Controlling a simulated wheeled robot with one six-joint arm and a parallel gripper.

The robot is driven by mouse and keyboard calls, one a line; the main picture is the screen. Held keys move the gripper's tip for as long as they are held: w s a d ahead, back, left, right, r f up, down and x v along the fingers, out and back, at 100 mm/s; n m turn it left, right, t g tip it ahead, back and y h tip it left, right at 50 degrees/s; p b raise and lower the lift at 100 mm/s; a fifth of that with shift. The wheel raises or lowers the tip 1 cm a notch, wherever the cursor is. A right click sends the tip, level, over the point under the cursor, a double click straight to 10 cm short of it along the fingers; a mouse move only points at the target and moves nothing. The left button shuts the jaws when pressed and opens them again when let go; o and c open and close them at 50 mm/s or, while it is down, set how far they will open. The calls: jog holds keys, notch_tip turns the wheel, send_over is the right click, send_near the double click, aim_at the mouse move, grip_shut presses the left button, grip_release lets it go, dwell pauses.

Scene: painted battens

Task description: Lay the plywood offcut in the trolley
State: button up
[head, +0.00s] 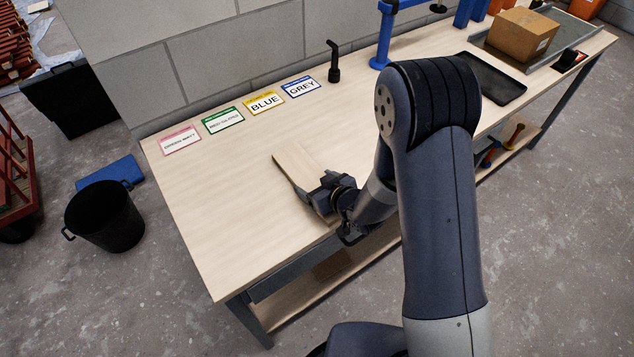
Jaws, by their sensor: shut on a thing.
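The plywood offcut (296,161) is a flat, pale wooden piece on or just above the workbench, close in colour to the bench top. My gripper (316,193) is shut on its near end. I cannot tell whether the offcut touches the bench. A red-framed thing (17,190), which looks like the trolley, stands on the floor at the far left. It is cut off by the picture's edge, so most of its bed is hidden.
The workbench (215,215) has free room at its left. Colour-name cards (265,102) lie along the wall. A black bucket (105,215) and blue flat thing (110,172) are on the floor between bench and trolley. A cardboard box (522,35) sits back right.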

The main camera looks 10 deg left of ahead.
jog(key=shift+f, duration=0.15)
jog(key=o, duration=1.1)
